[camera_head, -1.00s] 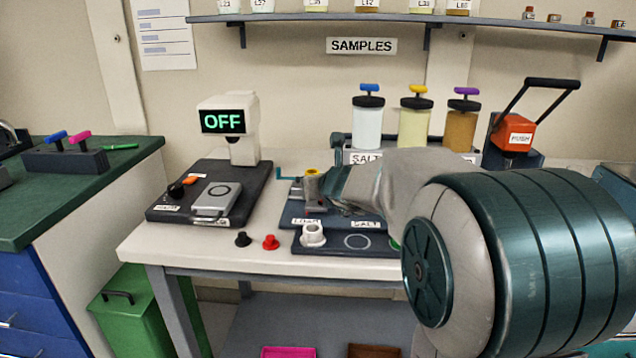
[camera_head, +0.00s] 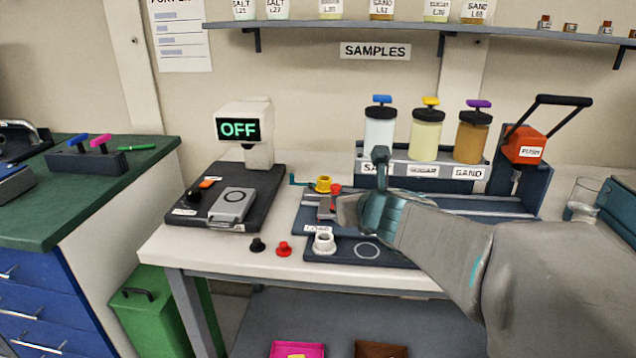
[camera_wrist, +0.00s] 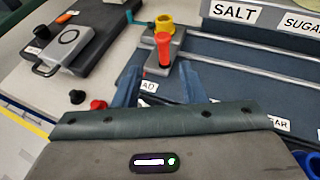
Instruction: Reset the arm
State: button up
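My arm reaches in from the right in the head view, with its wrist over the dark blue fixture plate (camera_head: 400,248) on the bench. In the wrist view my gripper (camera_wrist: 160,82) has its two blue-grey fingers spread apart with nothing held between them. In the head view the yellow cup (camera_head: 323,184) and the red top (camera_head: 335,189) show just left of my wrist. The fingertips are hard to make out there.
A white cup (camera_head: 324,243), a red knob (camera_head: 284,249) and a black knob (camera_head: 257,245) sit along the bench's front. Three sample jars (camera_head: 426,132) and a red-headed lever press (camera_head: 524,146) stand at the back.

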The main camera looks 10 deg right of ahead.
jog(key=s+a+r+n+g+y+p, duration=0.1)
jog(key=s+a+n+g+y+p, duration=0.25)
jog(key=n, duration=0.65)
jog(key=s+a+r+n+g+y+p, duration=0.1)
jog(key=s+a+r+n+g+p, duration=0.1)
jog(key=s+a+n+p, duration=0.6)
jog(key=s+d+n+g+h+p, duration=0.4)
jog(key=s+n, duration=0.4)
jog(key=n, duration=0.9)
jog(key=d+g+h, duration=0.1)
jog(key=d, duration=0.1)
jog(key=shift+s+d+f, duration=0.15)
jog(key=shift+d+f, duration=0.05)
jog(key=shift+d, duration=0.1)
